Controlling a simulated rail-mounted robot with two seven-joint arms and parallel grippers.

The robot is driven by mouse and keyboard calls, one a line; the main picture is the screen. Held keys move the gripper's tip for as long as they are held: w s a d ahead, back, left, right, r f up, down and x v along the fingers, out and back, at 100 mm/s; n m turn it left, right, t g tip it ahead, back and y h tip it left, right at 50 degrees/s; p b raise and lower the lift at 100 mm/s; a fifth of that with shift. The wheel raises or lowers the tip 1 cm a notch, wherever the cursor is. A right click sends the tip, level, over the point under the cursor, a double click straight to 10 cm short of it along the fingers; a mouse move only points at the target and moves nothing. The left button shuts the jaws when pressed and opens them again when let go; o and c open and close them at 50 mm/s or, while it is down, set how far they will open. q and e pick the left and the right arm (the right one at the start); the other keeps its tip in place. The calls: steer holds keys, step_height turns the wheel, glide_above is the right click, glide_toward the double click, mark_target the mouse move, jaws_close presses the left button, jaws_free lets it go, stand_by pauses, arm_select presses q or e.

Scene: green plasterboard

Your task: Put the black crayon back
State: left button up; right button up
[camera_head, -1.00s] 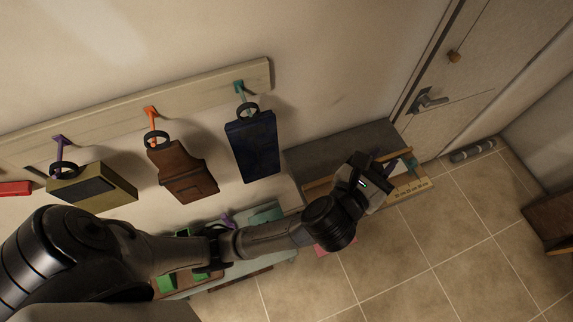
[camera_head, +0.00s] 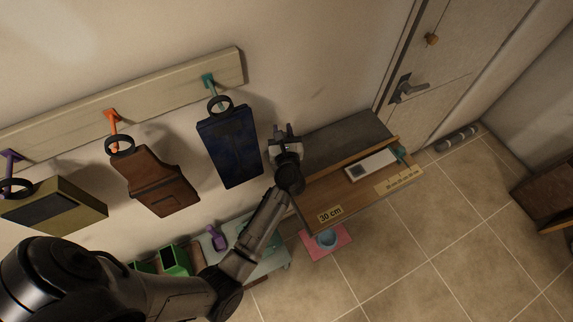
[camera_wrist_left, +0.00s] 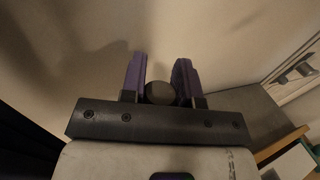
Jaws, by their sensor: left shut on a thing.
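My left gripper (camera_head: 284,131) is raised near the wall, between the blue hanging bag and the left end of the desk. In the left wrist view its two purple fingers (camera_wrist_left: 160,62) are shut on a dark, rounded thing (camera_wrist_left: 160,93). It looks like the end of the black crayon, seen nearly end-on; most of its length is hidden. In the head view the crayon cannot be made out at the gripper. My right gripper is not in view.
A blue bag (camera_head: 229,150) and a brown bag (camera_head: 158,182) hang from a hook rail (camera_head: 160,90). A pink mat (camera_head: 325,243) with a blue bowl lies below. Tiled floor is open at right.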

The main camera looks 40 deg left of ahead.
arm_select(q)
steer(key=shift+m+t+h, duration=0.3)
steer(key=shift+t+h, duration=0.1)
steer(key=shift+t, duration=0.1)
steer(key=shift+w+d+f+b, duration=0.1)
steer(key=shift+w+f+b, duration=0.15)
steer(key=shift+f, duration=1.1)
steer(key=shift+w+d+f+b, duration=0.1)
steer(key=shift+f+b, duration=0.25)
steer(key=shift+f, duration=0.95)
steer(key=shift+w+d+f+b, duration=0.1)
steer(key=shift+w+f+b, duration=0.15)
steer(key=shift+f, duration=1.1)
steer(key=shift+f+b, duration=0.25)
steer(key=shift+b, duration=0.1)
steer(key=o, duration=0.9)
steer(key=shift+r, duration=0.15)
